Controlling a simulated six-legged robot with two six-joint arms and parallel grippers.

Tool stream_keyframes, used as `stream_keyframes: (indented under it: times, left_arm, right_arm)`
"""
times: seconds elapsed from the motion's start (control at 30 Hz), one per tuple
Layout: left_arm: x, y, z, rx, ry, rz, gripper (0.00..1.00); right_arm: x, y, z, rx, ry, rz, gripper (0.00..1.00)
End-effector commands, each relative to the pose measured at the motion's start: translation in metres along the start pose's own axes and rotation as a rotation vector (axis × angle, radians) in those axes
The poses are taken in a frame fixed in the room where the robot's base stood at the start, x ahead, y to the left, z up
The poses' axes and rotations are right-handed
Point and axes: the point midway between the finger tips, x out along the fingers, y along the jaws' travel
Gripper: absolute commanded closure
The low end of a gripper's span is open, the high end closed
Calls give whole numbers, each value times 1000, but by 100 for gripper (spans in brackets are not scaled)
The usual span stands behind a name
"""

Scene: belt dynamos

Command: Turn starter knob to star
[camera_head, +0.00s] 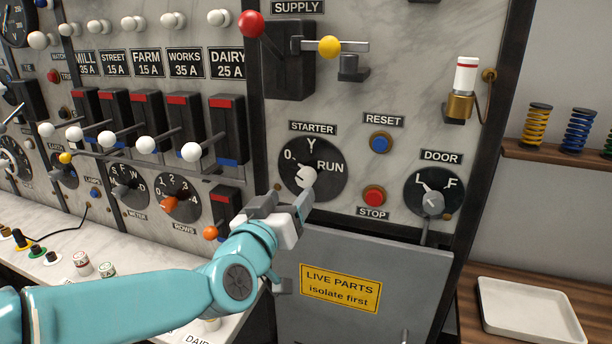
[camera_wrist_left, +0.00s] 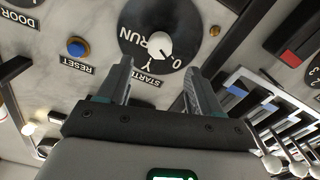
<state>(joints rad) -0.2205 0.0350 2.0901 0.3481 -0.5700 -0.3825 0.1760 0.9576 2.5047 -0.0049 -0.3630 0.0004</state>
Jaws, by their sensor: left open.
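The starter knob (camera_head: 306,176) is a pale knob on a round black dial (camera_head: 326,188) marked 0, Y and RUN, under the STARTER label. The same knob (camera_wrist_left: 158,46) shows in the left wrist view, beyond and between the fingertips. I cannot tell for sure which mark it points to. My left gripper (camera_head: 287,197) is open, just below and in front of the dial. In the left wrist view its two fingers (camera_wrist_left: 160,76) stand apart with nothing between them, short of the knob. My right gripper is not in view.
A blue RESET button (camera_head: 381,142) and a red STOP button (camera_head: 374,196) sit right of the dial. The DOOR knob (camera_head: 433,203) is further right. An orange-tipped lever (camera_head: 211,233) is left of my gripper. A grey door (camera_head: 362,285) with a yellow sign lies below.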

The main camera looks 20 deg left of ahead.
Motion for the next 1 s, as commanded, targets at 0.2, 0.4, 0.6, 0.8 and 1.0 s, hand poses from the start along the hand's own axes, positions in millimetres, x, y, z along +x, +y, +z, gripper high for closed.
stream_keyframes:
  times: [0.2,0.4,0.6,0.8,1.0]
  left_arm:
    - [53,1,-1,-1,-3,-3,35]
    - [85,2,-1,-1,-1,-3,35]
    - [97,1,0,-1,0,-3,35]
    - [97,1,1,-1,0,-3,35]
    - [97,1,1,-1,0,-3,87]
  right_arm:
    - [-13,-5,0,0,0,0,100]
    - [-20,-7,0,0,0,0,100]
    - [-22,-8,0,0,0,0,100]
    - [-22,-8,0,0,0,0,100]
    - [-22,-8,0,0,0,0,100]
